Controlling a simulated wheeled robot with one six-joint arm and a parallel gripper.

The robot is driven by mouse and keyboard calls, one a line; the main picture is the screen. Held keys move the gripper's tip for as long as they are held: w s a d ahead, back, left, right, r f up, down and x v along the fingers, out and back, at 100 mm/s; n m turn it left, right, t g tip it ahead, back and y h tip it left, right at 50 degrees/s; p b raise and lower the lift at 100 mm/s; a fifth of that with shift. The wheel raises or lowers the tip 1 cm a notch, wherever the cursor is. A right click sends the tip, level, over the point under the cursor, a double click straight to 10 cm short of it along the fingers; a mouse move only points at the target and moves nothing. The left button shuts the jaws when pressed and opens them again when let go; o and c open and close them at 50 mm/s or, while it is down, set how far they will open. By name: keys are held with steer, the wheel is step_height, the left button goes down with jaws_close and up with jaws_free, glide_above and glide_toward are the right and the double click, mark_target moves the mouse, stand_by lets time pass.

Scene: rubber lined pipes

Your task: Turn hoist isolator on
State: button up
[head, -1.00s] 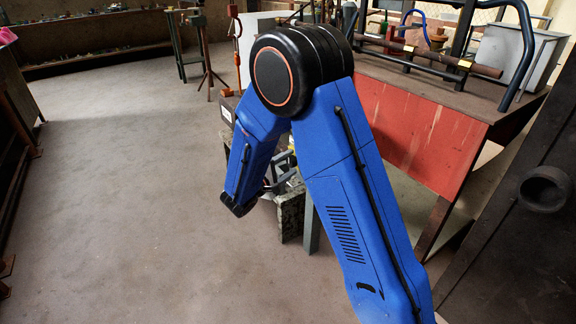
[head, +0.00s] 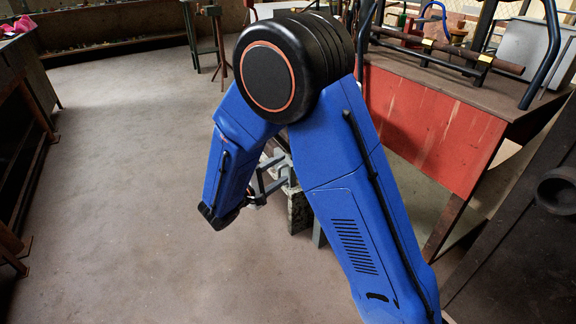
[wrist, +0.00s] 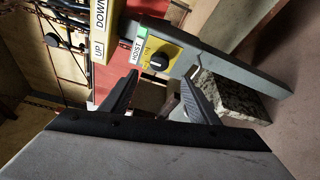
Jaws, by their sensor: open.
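The hoist isolator is a round black knob (wrist: 159,62) on a yellow plate (wrist: 147,48), beside a label reading HOIST. It is fixed to a grey post (wrist: 220,64) that runs diagonally across the wrist view. My gripper (wrist: 160,78) is open, its two dark fingers spread either side of the knob's line of sight. The fingers look empty and short of the knob; contact cannot be made out. In the head view the gripper (head: 262,185) shows only partly behind my blue arm, which hides the isolator.
A yellow box (wrist: 102,32) with UP and DOWN labels sits left of the isolator. A mottled block (wrist: 228,95) lies at the post's foot. A red-sided bench (head: 430,125) with pipes stands at right. Open floor (head: 130,150) is at left.

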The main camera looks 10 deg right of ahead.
steer(key=v, duration=0.5)
steer(key=shift+s+a, duration=0.1)
steer(key=shift+a, duration=0.05)
steer(key=s+d+r+m+g+y, duration=0.1)
steer(key=s+d+r+m+g, duration=0.2)
steer(key=s+d+g, duration=0.5)
steer(key=s+d+r+m+g+y, duration=0.1)
steer(key=s+d+r+m+y, duration=0.2)
steer(key=d, duration=0.9)
steer(key=s+r+m+t+y, duration=0.1)
steer(key=s+y, duration=0.3)
steer(key=s, duration=0.6)
steer(key=s+r+m+t+y, duration=0.1)
steer(key=s+r+m+y, duration=0.2)
steer(key=s, duration=0.7)
steer(key=shift+d+r+m+t+y, duration=0.35)
steer(key=shift+r+y, duration=0.4)
steer(key=shift+y, duration=0.25)
